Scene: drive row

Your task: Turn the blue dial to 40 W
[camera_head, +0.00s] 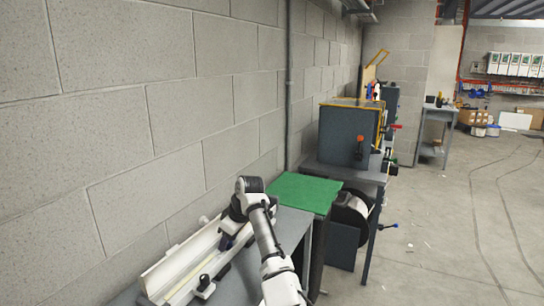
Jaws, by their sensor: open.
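I cannot make out a blue dial or a 40 W mark in this view. My arm rises from the bottom and bends over the near grey table (243,277). My gripper (229,238) hangs from the bend near a long white rail-like device (188,262). Its fingers are small and partly hidden by my arm; it appears open, with nothing seen in it. I cannot tell whether it touches the device.
A green-topped table (304,192) stands beyond the near table. Behind it, a dark cabinet (343,135) with an orange knob stands on a grey bench. A block wall bounds the left; floor is clear at right.

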